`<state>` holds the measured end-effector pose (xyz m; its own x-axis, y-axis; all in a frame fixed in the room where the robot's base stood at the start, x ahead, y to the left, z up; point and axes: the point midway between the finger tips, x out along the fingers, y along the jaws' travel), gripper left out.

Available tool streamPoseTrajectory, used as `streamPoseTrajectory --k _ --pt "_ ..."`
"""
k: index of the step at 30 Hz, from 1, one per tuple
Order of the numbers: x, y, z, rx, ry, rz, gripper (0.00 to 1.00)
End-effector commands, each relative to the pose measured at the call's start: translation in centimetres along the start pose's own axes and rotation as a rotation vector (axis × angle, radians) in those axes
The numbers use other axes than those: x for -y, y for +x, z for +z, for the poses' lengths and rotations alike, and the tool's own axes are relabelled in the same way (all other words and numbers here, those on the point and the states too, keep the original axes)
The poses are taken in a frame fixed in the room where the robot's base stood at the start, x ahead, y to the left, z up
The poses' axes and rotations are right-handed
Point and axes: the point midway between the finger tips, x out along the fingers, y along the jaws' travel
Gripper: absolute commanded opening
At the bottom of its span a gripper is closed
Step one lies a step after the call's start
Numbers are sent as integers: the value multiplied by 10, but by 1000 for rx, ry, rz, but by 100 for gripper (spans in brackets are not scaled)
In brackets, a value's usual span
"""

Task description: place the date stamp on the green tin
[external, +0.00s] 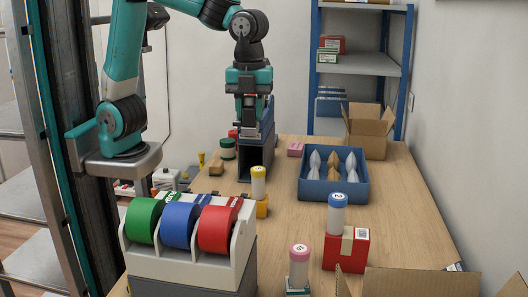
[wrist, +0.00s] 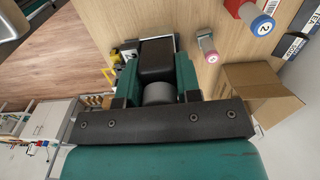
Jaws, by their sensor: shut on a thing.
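My gripper (external: 250,118) is at the back left of the counter, pointing down, just above a dark blue-grey open box. In the wrist view my gripper (wrist: 158,88) has its teal fingers closed on either side of a grey round part with a dark block beyond it. I take this held thing (wrist: 158,94) to be the date stamp; in the external view it is mostly hidden. A green tin (external: 228,149), small and round, stands just left of the blue-grey box. I cannot make it out in the wrist view.
The blue-grey box (external: 267,145) stands close below my gripper. A red tin (external: 233,133) is behind the green tin.

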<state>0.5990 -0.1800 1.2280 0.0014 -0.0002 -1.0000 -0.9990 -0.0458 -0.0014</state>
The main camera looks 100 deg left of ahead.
Motion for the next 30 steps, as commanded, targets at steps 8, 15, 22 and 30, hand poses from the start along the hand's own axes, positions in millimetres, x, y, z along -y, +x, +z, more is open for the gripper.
streamPoseTrajectory --k 8,15,22,30 --pt "7 -36 16 1 -48 2 2" --pt "26 -37 70 0 -203 1 2" --pt "39 -38 165 1 -457 2 2" --pt "11 -39 316 1 -843 1 2"
